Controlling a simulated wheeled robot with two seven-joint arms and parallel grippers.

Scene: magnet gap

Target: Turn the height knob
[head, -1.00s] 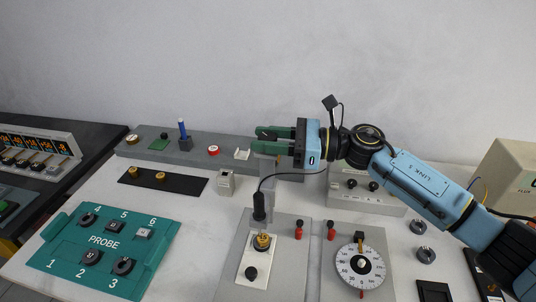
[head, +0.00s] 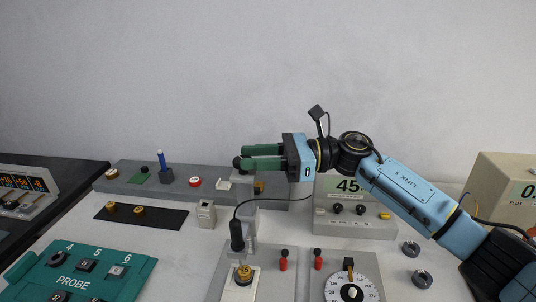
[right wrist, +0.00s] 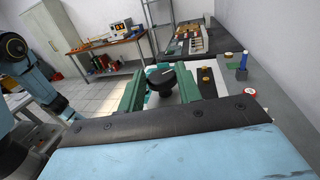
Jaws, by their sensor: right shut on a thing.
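A black knob with a pale pointer line (right wrist: 160,78) sits between the green fingers of my right gripper in the right wrist view. In the head view only a dark edge of the knob (head: 237,162) shows at the fingertips. My right gripper (head: 246,158) comes in from the right and is shut on this knob, above a grey post on the long grey rail. The fingers hide most of the knob in the head view. My left gripper is in neither current view.
A probe cable with a black plug (head: 236,236) stands below the gripper. A dial (head: 351,291) and a box with a display reading 45 (head: 350,186) are to the right. A teal PROBE panel (head: 113,262) is front left.

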